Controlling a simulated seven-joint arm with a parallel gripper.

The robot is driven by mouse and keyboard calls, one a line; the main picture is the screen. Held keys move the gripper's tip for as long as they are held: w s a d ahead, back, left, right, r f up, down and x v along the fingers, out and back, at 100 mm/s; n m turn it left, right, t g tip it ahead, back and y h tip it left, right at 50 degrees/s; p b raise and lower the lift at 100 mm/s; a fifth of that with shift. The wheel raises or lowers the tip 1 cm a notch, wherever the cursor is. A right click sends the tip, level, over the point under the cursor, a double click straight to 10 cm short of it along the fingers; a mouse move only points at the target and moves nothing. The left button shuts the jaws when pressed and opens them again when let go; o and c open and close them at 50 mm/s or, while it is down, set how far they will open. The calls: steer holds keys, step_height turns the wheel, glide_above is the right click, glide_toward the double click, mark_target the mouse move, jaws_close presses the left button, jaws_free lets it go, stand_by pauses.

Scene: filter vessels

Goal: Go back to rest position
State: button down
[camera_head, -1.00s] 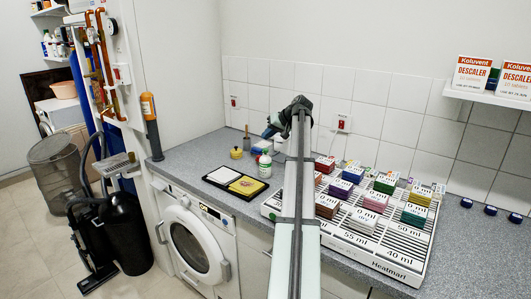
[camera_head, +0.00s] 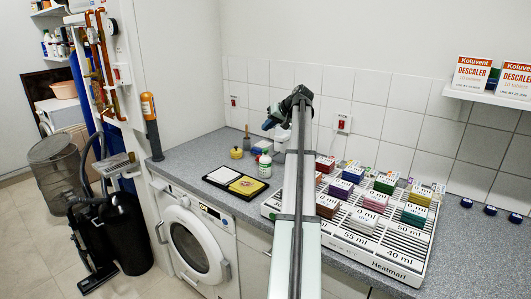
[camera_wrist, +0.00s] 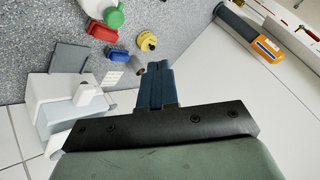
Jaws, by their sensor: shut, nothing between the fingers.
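My gripper (camera_wrist: 158,84) shows in the wrist view with its two dark blue fingers pressed together and nothing between them. In the head view my arm reaches up over the counter, and its wrist (camera_head: 297,100) is above the back of the worktop near the tiled wall. The gripper end (camera_head: 271,121) points to the left there, clear of the objects below. The fingertips touch nothing that I can see.
A white tray (camera_head: 385,262) with several coloured blocks lies right of my arm. A green-capped bottle (camera_head: 265,166), a yellow pot (camera_head: 236,153) and a black tray (camera_head: 213,185) stand left of it. A shelf (camera_head: 490,98) with descaler boxes is at the right.

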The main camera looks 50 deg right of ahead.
stand_by(0.3)
